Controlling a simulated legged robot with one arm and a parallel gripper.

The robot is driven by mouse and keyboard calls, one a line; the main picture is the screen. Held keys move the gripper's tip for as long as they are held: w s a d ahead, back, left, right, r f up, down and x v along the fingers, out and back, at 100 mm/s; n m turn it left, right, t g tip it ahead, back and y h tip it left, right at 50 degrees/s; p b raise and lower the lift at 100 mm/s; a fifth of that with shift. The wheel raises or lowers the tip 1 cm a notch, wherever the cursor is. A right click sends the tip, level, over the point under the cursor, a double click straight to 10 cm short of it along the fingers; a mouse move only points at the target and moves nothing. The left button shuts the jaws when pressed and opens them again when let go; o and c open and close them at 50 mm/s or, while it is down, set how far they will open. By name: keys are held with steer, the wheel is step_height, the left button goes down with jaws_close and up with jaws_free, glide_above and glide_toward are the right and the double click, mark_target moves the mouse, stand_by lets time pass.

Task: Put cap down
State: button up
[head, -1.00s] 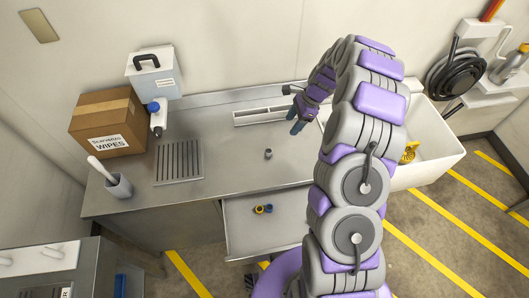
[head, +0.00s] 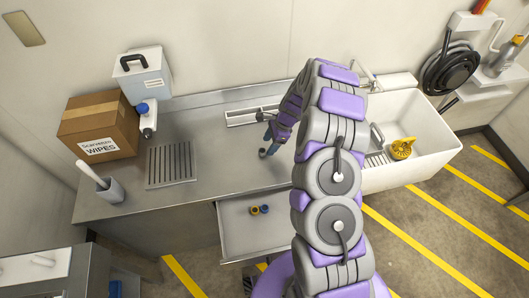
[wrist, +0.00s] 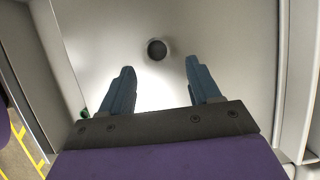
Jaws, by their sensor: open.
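A small dark grey round cap (head: 262,153) stands on the steel counter (head: 225,165), near its front edge above the open drawer. In the wrist view the cap (wrist: 156,49) is a dark disc beyond my fingertips, centred between them and apart from both. My gripper (head: 268,142) is over the counter by the cap, fingers pointing down. In the wrist view its two blue fingers (wrist: 158,80) are spread wide with nothing between them. The head view does not show the exact gap between fingers and cap.
An open drawer (head: 235,238) below the counter holds a yellow and a blue ring-like piece (head: 259,209). A ribbed drain mat (head: 170,165), cardboard wipes box (head: 100,125), spray bottle (head: 147,118) and grey cup (head: 111,189) are left. A white sink (head: 430,168) is right.

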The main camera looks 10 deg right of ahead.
mark_target(262, 150)
steer(key=a+f, duration=0.3)
steer(key=shift+a+f+b, duration=0.2)
steer(key=shift+b, duration=0.15)
steer(key=shift+d, duration=0.5)
steer(key=shift+c, duration=0.9)
steer(key=shift+d, duration=0.25)
steer(key=c, duration=0.3)
steer(key=shift+a, duration=0.55)
jaws_close()
